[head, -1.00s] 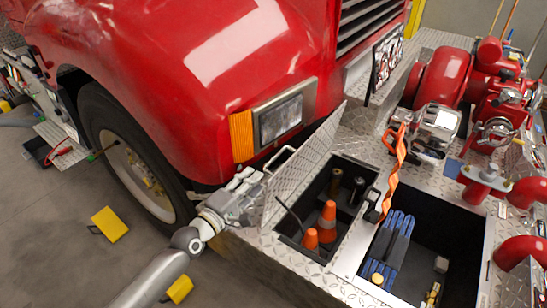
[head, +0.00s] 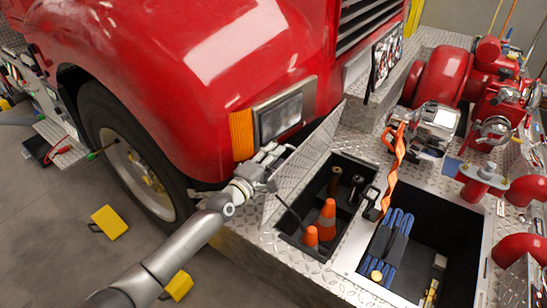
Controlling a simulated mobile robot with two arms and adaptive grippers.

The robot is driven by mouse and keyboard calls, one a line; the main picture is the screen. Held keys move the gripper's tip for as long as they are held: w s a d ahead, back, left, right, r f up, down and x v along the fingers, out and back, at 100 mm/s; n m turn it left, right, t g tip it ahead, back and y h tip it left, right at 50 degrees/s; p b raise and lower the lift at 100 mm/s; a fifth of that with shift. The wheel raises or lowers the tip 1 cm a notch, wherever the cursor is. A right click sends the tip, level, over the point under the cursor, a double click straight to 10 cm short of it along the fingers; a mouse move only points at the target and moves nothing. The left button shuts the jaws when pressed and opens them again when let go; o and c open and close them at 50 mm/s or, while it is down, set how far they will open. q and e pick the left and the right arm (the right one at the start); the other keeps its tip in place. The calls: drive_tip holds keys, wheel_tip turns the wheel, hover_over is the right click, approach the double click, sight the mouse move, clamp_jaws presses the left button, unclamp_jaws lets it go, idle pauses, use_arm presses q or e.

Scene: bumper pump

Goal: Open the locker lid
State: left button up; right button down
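The locker lid (head: 302,172) is a diamond-plate metal panel with a bar handle on its outer face. It stands raised, leaning up on the left side of the open locker (head: 290,252). Inside the locker are orange cones (head: 326,217) and dark cylindrical fittings (head: 335,181). My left gripper (head: 266,160) is at the outer face of the lid, close to the handle. Its fingers are small here and overlap the handle, so I cannot tell whether they grip it. My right gripper is not in view.
A second open compartment (head: 450,229) with a blue folded hose (head: 391,243) lies to the right. An orange strap (head: 397,158) stands between the compartments. Red pump piping (head: 483,183) fills the right side. The truck's headlight (head: 280,117) is just above my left gripper.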

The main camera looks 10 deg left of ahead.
use_arm(q)
clamp_jaws()
idle(0.3)
drive_tip(key=s+d+m+p, duration=0.2)
drive_tip(key=d+m+p, duration=0.1)
drive_tip(key=d, duration=0.3)
drive_tip(key=shift+s+d+f+m, duration=0.3)
drive_tip(key=shift+s+d+f, duration=0.05)
drive_tip(key=shift+s+f, duration=0.1)
